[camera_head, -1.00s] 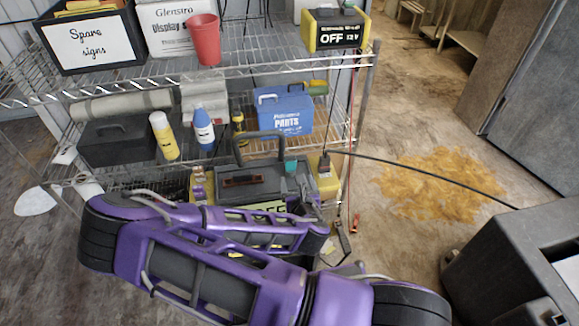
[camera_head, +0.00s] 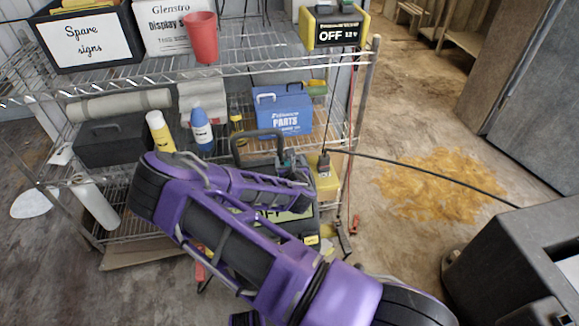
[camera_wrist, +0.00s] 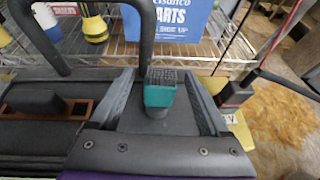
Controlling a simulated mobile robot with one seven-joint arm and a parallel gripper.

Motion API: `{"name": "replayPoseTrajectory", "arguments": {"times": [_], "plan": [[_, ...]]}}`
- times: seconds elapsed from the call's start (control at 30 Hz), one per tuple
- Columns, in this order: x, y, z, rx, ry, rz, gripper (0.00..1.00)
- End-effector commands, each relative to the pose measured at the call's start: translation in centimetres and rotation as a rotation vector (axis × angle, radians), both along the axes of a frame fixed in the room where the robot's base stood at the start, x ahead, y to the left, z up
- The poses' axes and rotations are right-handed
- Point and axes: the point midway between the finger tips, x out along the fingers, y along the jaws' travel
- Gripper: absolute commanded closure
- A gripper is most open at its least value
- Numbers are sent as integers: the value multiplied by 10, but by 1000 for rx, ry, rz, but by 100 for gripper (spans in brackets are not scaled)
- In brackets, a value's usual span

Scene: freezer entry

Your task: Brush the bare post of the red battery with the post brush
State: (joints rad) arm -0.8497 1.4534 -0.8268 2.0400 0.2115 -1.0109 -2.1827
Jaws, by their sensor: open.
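The post brush (camera_wrist: 160,92) is a teal block with a dark bristly top and stands upright in the wrist view. My gripper (camera_wrist: 157,76) is open, with one ridged dark finger on each side of the brush. Gaps show between the brush and both fingers, so it is not gripped. In the head view, my purple arm reaches over the lower shelves and my gripper (camera_head: 290,162) is at the right end of a grey case with a black handle (camera_head: 258,135). I cannot make out the red battery or its bare post.
A blue parts box (camera_head: 284,112) stands just behind my gripper. The case's handle (camera_wrist: 143,30) arches close by at left in the wrist view. A red-and-black clip (camera_wrist: 236,93) and cables hang at right. Bottles (camera_head: 202,130) stand at left on the wire shelf.

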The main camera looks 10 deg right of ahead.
Motion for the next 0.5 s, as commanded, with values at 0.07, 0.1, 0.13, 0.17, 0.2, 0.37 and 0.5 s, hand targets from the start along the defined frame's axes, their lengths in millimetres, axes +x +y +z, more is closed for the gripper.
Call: {"name": "replayPoseTrajectory", "arguments": {"times": [0.07,0.1,0.13,0.17,0.2,0.37,0.5], "plan": [[2,-1,-1,0,1,-1,20],[2,-1,-1,0,1,-1,20],[1,-1,-1,0,1,-1,20],[1,-1,-1,0,1,-1,20],[1,-1,-1,0,1,-1,20],[1,0,-1,0,1,-1,43],[1,0,0,0,1,-1,69]]}}
